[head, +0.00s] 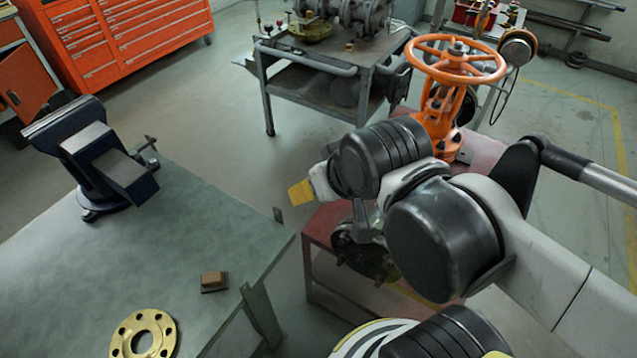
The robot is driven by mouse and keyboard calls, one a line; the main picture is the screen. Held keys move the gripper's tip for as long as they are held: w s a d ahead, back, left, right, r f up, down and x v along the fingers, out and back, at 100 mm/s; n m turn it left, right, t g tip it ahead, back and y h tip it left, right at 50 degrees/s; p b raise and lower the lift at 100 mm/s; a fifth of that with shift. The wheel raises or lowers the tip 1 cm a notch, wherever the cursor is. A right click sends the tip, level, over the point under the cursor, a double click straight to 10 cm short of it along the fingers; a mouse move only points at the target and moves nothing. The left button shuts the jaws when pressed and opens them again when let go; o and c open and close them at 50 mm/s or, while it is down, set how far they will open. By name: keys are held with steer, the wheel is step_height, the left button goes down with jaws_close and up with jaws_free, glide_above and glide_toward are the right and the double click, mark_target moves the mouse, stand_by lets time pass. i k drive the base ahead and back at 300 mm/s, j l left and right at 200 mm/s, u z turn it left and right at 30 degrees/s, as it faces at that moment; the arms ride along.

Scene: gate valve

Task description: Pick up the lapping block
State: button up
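The lapping block looks to be the small brown block (213,280) with a dark base, lying on the grey-green workbench (110,255) near its right edge. Nothing touches it. My gripper (301,192) is at the end of my arm, up and to the right of the block, past the bench's right edge. A yellow tip shows on it, and the rest is largely hidden behind my black wrist joint. Whether its fingers are open or shut does not show. I see nothing held in it.
A brass flange (117,342) lies left of the block, at the bottom edge. A blue vise (100,160) stands at the bench's back. A red stand (318,232) with an orange handwheel valve (437,110) is on the right. The bench around the block is clear.

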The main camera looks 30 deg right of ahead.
mark_target(216, 281)
steer(key=j+u, duration=0.25)
steer(key=u, duration=0.25)
steer(key=j+u, duration=0.25)
steer(key=u, duration=0.25)
steer(key=j+u, duration=0.3)
steer(key=u, duration=0.2)
